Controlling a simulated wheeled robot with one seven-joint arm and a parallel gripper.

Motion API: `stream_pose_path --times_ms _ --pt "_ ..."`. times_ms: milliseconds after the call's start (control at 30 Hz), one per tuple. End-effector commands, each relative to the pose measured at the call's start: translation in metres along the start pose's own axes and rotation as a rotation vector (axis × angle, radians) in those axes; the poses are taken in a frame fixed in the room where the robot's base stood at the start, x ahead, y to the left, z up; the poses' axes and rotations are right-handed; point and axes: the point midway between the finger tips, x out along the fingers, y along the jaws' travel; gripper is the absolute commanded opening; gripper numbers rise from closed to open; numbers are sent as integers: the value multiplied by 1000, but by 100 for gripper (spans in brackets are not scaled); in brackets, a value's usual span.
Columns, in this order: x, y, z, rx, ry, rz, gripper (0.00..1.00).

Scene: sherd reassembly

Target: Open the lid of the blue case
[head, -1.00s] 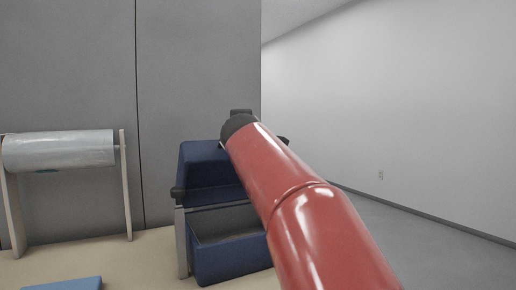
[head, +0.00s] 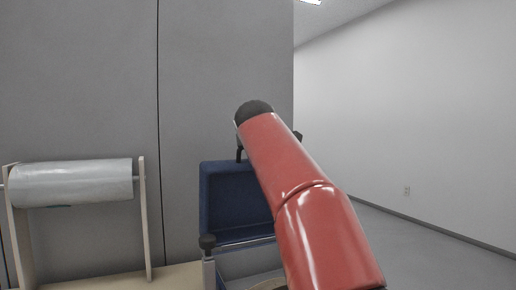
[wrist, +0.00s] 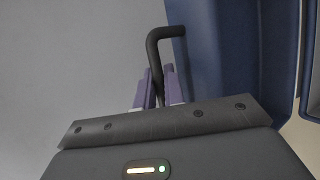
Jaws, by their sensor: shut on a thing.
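The blue case stands on the table with its lid (head: 222,196) raised, standing roughly upright above the body, its recessed inner side facing me. The lower body (head: 238,262) of the case is partly cut off by the bottom of the head view and partly hidden by my red arm. In the wrist view, the purple fingers of my gripper (wrist: 158,92) are shut on the black bar handle (wrist: 155,52) of the lid. The blue lid also fills the right of the wrist view (wrist: 228,50). My gripper is hidden behind my arm in the head view.
A roll of clear wrap (head: 75,182) on a wooden stand (head: 147,220) is to the left of the case. A grey partition (head: 225,70) rises behind the table. Open floor (head: 420,240) lies to the right, before a white wall.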

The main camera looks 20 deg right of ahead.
Motion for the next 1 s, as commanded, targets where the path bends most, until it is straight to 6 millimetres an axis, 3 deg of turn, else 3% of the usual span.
stream_pose_path --times_ms 400,433,600,867,1000 --pt "0 2 0 -2 2 -2 0" --pt "0 2 0 -2 2 -2 12" --pt "0 2 0 -2 2 -3 32" --pt "-1 1 -1 -2 2 -4 32" --pt "-14 1 -1 -2 2 -3 32"
